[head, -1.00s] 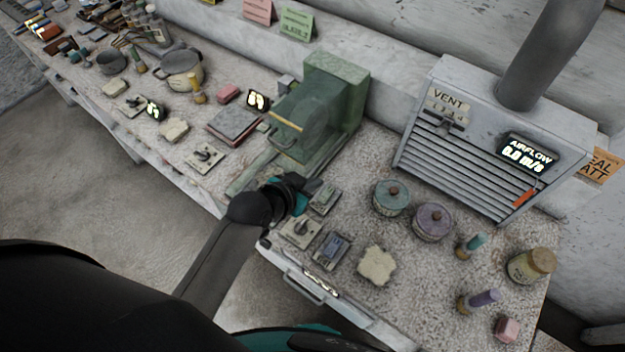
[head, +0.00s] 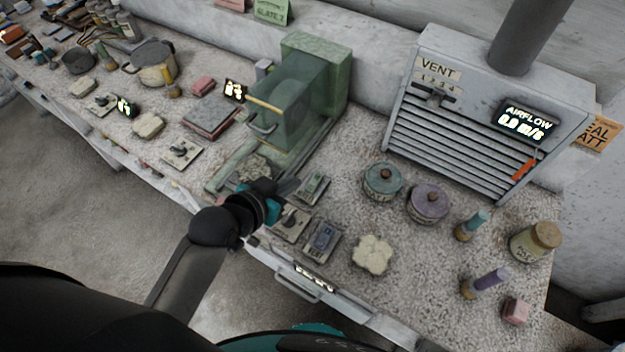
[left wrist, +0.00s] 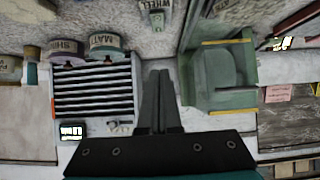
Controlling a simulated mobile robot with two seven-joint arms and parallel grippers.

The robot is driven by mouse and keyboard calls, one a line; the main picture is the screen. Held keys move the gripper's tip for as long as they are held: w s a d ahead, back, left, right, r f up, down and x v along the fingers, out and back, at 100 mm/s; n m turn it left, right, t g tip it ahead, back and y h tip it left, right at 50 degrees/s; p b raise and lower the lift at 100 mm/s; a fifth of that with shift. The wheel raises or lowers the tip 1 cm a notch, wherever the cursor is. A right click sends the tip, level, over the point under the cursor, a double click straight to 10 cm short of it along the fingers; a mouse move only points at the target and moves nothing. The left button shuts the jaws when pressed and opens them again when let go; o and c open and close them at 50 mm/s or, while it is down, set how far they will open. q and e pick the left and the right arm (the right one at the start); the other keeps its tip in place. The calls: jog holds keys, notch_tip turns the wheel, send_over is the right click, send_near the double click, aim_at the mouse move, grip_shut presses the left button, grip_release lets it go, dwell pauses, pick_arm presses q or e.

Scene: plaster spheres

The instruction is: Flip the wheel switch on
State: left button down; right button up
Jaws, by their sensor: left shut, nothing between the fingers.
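A small switch plate (head: 312,187) lies on the bench between the green machine and the lidded jars. In the left wrist view a plate labelled WHEEL (left wrist: 155,16) shows at the top edge, partly cut off; it appears to be this plate. I cannot tell its lever's position. My left gripper (head: 287,187) is just left of that plate, apart from it as far as I can tell. Its fingers are shut and empty, as the left wrist view (left wrist: 159,100) also shows. The green machine (head: 318,65) stands behind the gripper. My right gripper is out of view.
A lever plate (head: 291,224) and a blue-faced plate (head: 322,240) lie near the front edge. A teal jar (head: 383,182) and a purple jar (head: 429,203) stand to the right. The vent hood (head: 480,150) reads airflow 0.0 m/s.

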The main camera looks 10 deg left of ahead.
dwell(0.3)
pick_arm(q)
jog(key=b, duration=0.2)
send_over(319, 174)
jog(key=s+a, duration=0.1)
jog(key=s, duration=0.2)
notch_tip(319, 174, down, 6)
jog(key=shift+s, duration=0.1)
notch_tip(319, 174, down, 2)
jog(key=shift+f+b, duration=0.2)
jog(key=shift+b, duration=0.1)
jog(key=shift+w+f, duration=0.2)
jog(key=shift+f, duration=0.45)
jog(key=shift+w+d+g+p, duration=0.15)
jog(key=shift+g+p, duration=0.25)
jog(key=shift+p, duration=0.4)
jog(key=shift+f, duration=0.2)
